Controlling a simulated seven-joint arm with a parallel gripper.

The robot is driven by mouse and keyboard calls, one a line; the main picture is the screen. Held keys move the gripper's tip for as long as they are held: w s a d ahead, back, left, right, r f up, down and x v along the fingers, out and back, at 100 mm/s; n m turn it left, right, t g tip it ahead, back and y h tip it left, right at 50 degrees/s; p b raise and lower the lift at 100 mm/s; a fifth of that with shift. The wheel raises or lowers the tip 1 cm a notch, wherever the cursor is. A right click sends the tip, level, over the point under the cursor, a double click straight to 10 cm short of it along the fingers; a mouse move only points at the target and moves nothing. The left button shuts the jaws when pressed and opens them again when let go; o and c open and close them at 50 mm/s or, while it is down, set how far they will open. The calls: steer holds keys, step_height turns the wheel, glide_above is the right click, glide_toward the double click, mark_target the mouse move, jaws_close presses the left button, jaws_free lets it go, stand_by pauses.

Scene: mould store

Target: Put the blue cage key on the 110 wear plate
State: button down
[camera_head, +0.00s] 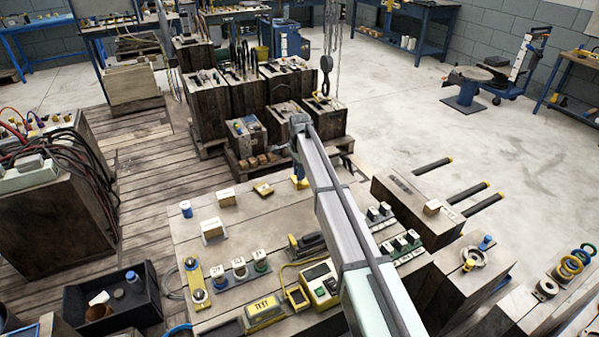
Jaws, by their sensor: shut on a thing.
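My arm reaches from the lower right over the bench, and its far end hides most of my gripper (299,178). A small blue piece, seemingly the blue cage key (300,184), shows at the arm's left edge, held over the far side of the bench. Its shape is too small to tell. Several labelled pieces stand on the bench: a tan block on a grey plate (212,232), a tan block (227,197) behind it, and a row of numbered pieces (239,268) nearer. The labels are too small to read surely, so I cannot tell which is the 110 wear plate.
A yellow bar with two knobs (193,278), a yellow instrument (320,284) and a yellow box (266,312) lie nearer on the wooden bench (190,240). A black bin (112,300) stands at left. A hook (326,70) hangs beyond the arm. The bench's far-left area has free room.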

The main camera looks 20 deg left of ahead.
steer(key=shift+f, duration=0.1)
steer(key=c, duration=1)
jaws_free()
step_height(320, 180, up, 12)
steer(key=shift+r, duration=0.15)
